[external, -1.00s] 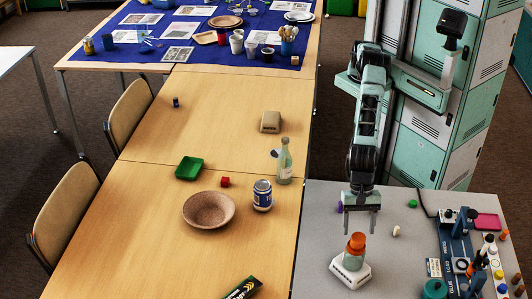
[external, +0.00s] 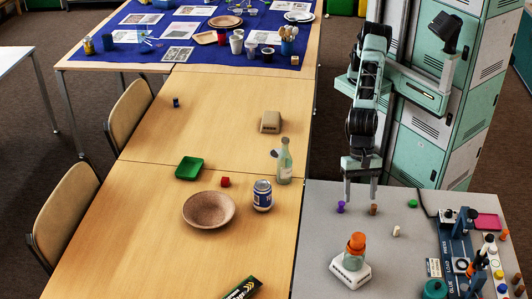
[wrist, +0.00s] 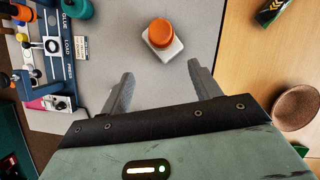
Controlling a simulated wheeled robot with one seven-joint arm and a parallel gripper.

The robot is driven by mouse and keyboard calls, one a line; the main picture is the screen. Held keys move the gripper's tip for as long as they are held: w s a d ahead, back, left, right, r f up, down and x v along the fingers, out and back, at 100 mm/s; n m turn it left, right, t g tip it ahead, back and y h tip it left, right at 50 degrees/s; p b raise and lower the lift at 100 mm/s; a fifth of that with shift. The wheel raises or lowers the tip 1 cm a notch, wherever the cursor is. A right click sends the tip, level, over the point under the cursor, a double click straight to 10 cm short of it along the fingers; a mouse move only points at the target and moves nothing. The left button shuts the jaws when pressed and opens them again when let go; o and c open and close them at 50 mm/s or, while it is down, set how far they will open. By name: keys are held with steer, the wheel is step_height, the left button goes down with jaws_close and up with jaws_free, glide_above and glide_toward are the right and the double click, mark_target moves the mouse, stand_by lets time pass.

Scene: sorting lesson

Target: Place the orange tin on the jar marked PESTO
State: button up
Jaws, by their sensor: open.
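The orange tin (external: 357,242) sits on top of a pale greenish jar (external: 354,261), which stands upright on a white block (external: 350,274) with dark marks on its front. I cannot read any name on the jar or block. In the wrist view the orange tin (wrist: 160,33) is seen from above and hides most of the jar, with the white block (wrist: 172,51) around it. My gripper (external: 360,203) is open and empty, above and behind the tin, not touching it. Its two fingers (wrist: 160,72) are spread apart in the wrist view.
A rack of tools and coloured pegs (external: 468,250) stands on the right of the grey table (external: 320,215). Small purple (external: 341,207), brown (external: 374,209) and cream (external: 396,231) pieces lie near my gripper. A bottle (external: 284,162), can (external: 262,196) and bowl (external: 208,211) are on the wooden table.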

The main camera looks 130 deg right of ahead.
steer(key=s+d+r+n+g, duration=0.1)
steer(key=s+d+r+n, duration=0.2)
steer(key=s+d+n, duration=0.5)
steer(key=s+d+r+n+g, duration=0.1)
steer(key=s+d+r+n, duration=0.1)
steer(key=s+d+n, duration=0.55)
steer(key=s+d+f+n+h, duration=0.1)
steer(key=s+d+n, duration=0.5)
steer(key=s+n, duration=0.2)
steer(key=s+d+f+n+h, duration=0.1)
steer(key=s+d+n+h, duration=0.1)
steer(key=s+d+n, duration=0.5)
steer(key=s, duration=0.4)
steer(key=shift+s+d+f+n, duration=0.2)
steer(key=shift+f+n, duration=0.05)
steer(key=shift+n, duration=0.1)
